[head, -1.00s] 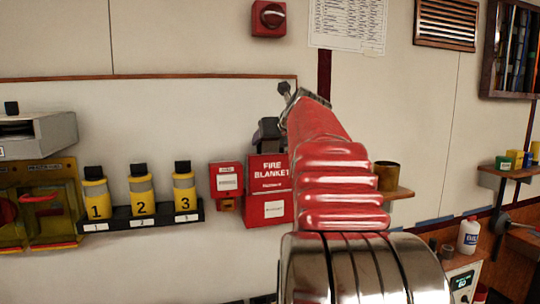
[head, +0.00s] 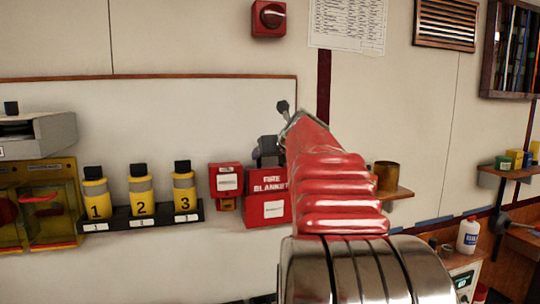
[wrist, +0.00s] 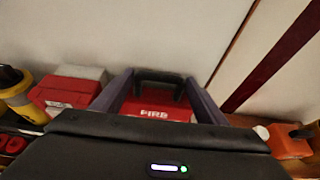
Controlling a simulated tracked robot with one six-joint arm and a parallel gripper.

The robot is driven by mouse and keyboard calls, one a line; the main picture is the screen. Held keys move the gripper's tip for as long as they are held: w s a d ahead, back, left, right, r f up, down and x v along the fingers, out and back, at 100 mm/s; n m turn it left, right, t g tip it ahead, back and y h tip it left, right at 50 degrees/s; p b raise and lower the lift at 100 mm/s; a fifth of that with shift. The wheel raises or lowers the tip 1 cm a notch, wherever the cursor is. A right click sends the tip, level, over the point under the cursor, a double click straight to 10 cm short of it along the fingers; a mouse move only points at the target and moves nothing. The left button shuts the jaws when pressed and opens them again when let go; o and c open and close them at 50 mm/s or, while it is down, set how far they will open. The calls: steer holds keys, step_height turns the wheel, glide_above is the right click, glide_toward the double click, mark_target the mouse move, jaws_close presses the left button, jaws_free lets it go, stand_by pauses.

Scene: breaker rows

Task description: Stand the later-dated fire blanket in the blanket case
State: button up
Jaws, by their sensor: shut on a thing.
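A red fire blanket pack lettered "FIRE BLANKET" (head: 268,175) stands upright, its lower part inside the red case (head: 254,213) with a white label on the wall. In the wrist view, the pack's top with "FIRE" (wrist: 152,104) and its black handle (wrist: 158,77) show between my two fingers. My gripper (head: 268,160) is shut on the pack from above; it also fills the wrist view (wrist: 158,88). My red arm covers the right side of the case. A smaller red box with a white label (head: 226,180) is left of the case. No date is readable.
A black rack (head: 150,216) with yellow bottles numbered 1, 2 and 3 is at the left. A shelf with a brown cup (head: 387,176) is right of my arm. A red switch (head: 268,18) is above. The wall directly over the case is clear.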

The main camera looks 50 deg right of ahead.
steer(key=o, duration=2)
steer(key=shift+f, duration=0.1)
steer(key=v, duration=1.2)
steer(key=shift+a, duration=0.1)
